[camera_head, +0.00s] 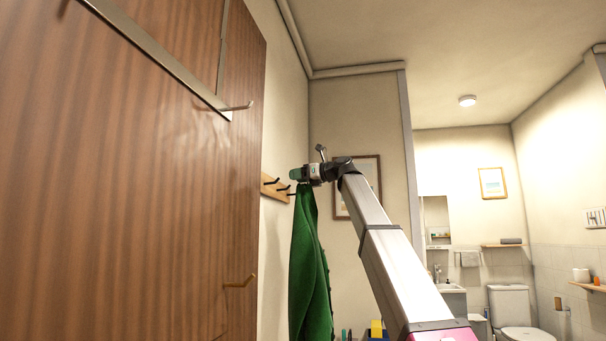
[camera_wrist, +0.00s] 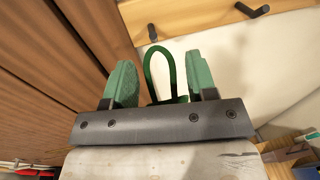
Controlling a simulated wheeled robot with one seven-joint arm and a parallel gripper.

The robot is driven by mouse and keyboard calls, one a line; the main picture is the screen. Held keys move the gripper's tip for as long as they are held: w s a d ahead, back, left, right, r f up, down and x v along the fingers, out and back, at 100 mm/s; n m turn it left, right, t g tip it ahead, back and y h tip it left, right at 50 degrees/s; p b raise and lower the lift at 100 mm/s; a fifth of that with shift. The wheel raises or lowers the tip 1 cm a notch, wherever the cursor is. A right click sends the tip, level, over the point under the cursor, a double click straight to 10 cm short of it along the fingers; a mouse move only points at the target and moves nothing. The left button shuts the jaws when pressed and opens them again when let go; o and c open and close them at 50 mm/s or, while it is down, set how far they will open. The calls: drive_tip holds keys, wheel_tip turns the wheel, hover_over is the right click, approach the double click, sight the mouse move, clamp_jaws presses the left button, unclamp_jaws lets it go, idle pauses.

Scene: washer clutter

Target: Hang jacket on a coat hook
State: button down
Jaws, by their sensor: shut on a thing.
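The green jacket (camera_head: 311,265) hangs down from my gripper (camera_head: 297,174) in the head view. In the wrist view my gripper (camera_wrist: 160,72) is shut on the jacket, whose green loop (camera_wrist: 148,62) stands up between the two green finger pads. The wooden coat rack (camera_head: 268,190) with dark hooks is on the wall just left of the gripper and slightly lower in the head view. In the wrist view the rack (camera_wrist: 200,14) crosses the top, and a dark hook (camera_wrist: 152,33) shows just beyond the loop. I cannot tell whether loop and hook touch.
A framed picture (camera_head: 372,180) hangs behind my arm. A bathroom with a toilet (camera_head: 510,310) lies open at the right.

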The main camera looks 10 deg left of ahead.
sight(276, 182)
drive_tip(key=shift+s+f+x, duration=0.25)
drive_tip(key=shift+x, duration=1.15)
drive_tip(key=shift+s+f+x, duration=0.2)
drive_tip(key=shift+x, duration=1.15)
drive_tip(key=shift+s+f+x, duration=0.25)
drive_tip(key=shift+x, duration=1.15)
drive_tip(key=shift+a+f, duration=0.25)
drive_tip(key=shift+f, duration=0.2)
drive_tip(key=shift+c, duration=1.7)
unclamp_jaws()
drive_tip(key=shift+d, duration=0.15)
